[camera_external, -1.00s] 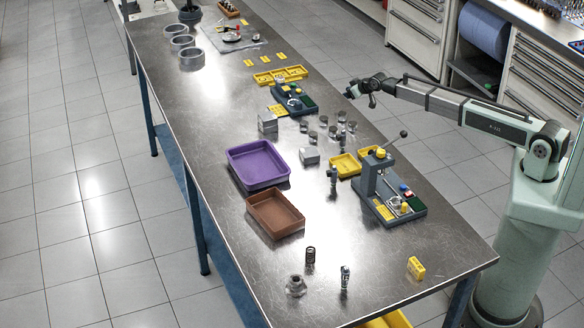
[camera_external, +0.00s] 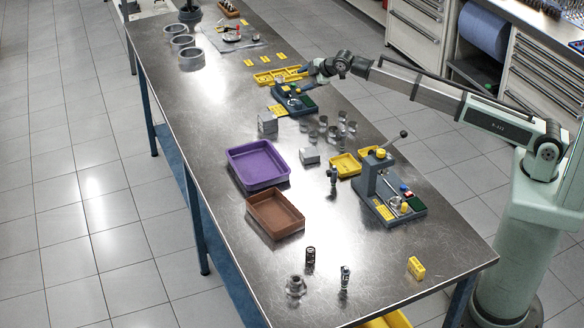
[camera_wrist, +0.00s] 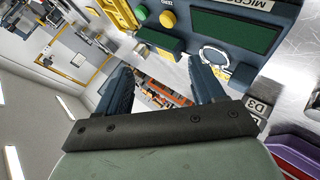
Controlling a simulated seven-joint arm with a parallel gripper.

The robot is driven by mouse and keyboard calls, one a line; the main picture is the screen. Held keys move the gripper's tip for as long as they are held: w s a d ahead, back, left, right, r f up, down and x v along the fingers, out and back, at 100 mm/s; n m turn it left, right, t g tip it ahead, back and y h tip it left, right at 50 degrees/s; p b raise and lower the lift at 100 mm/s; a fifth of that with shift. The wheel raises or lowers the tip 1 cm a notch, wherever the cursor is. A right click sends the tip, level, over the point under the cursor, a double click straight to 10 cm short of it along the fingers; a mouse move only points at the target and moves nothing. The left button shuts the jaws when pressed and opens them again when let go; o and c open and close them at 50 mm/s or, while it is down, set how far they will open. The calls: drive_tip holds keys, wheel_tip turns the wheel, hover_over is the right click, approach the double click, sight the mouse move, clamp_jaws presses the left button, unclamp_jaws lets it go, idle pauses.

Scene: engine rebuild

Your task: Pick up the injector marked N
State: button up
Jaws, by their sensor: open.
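Two upright, slim metal parts that look like injectors stand on the bench in the external view. One (camera_external: 345,278) is near the front end, the other (camera_external: 332,178) is left of the lever press. No letter N can be read on either. My gripper (camera_external: 305,72) is at the far part of the bench, beside the yellow divided tray and above the blue-grey measuring fixture, away from both parts. In the wrist view my gripper (camera_wrist: 160,82) has its fingers apart with nothing between them.
The measuring fixture (camera_wrist: 225,28) fills the upper wrist view, with the purple tray (camera_wrist: 300,148) at lower right. The lever press (camera_external: 372,175), brown tray (camera_external: 262,228), a dark spring (camera_external: 310,256) and a flanged part (camera_external: 296,286) occupy the nearer bench. Bare metal surrounds the front parts.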

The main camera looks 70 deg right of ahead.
drive_tip(key=s+a+r+n+g+y, duration=0.1)
drive_tip(key=a+n, duration=0.1)
drive_tip(key=a, duration=0.5)
drive_tip(key=s+a+r+n+g, duration=0.1)
drive_tip(key=s+a+n, duration=0.1)
drive_tip(key=a, duration=0.5)
wheel_tip(320, 180, up, 8)
drive_tip(key=n+g+y, duration=0.1)
drive_tip(key=n+g, duration=0.7)
drive_tip(key=n, duration=0.3)
hover_over(333, 167)
drive_tip(key=f, duration=0.8)
drive_tip(key=shift+w+d, duration=0.15)
drive_tip(key=shift+w, duration=0.05)
drive_tip(key=shift+s+a+f, duration=0.1)
drive_tip(key=shift+f, duration=1.2)
drive_tip(key=shift+s+a+f, duration=0.1)
drive_tip(key=shift+f, duration=1.15)
drive_tip(key=shift+w, duration=0.1)
drive_tip(key=c, duration=1.1)
drive_tip(key=shift+c, duration=0.2)
